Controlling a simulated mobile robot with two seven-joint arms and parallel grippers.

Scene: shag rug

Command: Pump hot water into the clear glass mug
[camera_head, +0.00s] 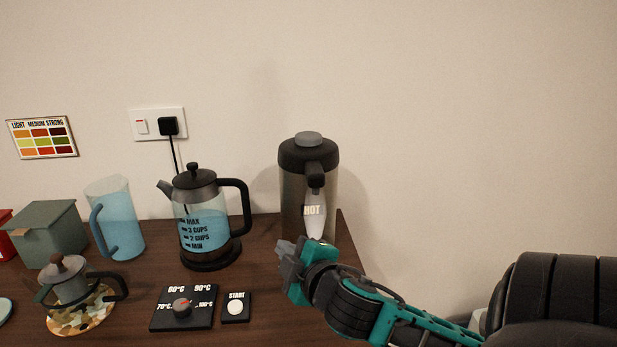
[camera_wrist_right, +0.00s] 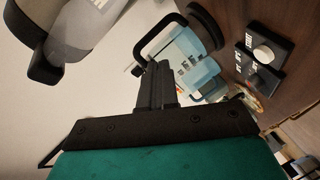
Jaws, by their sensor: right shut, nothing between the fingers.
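The hot-water pump dispenser (camera_head: 291,193) stands at the table's back right edge, with a black top, a grey round button (camera_head: 308,138), a black spout (camera_head: 315,178) and a "HOT" label. It also shows, cropped and tilted, at the upper left of the right wrist view (camera_wrist_right: 85,30). My right gripper (camera_head: 287,258) is in front of the dispenser and below its spout, shut and empty. Its fingers also show in the right wrist view (camera_wrist_right: 155,75). I cannot make out a clear glass mug in either view. My left gripper is not in view.
A glass kettle (camera_head: 200,225) with blue water stands left of the dispenser. A temperature dial (camera_head: 182,309) and START button (camera_head: 235,307) lie in front. A blue-filled pitcher (camera_head: 120,225), a small teapot (camera_head: 70,283) and a green box (camera_head: 52,235) stand further left.

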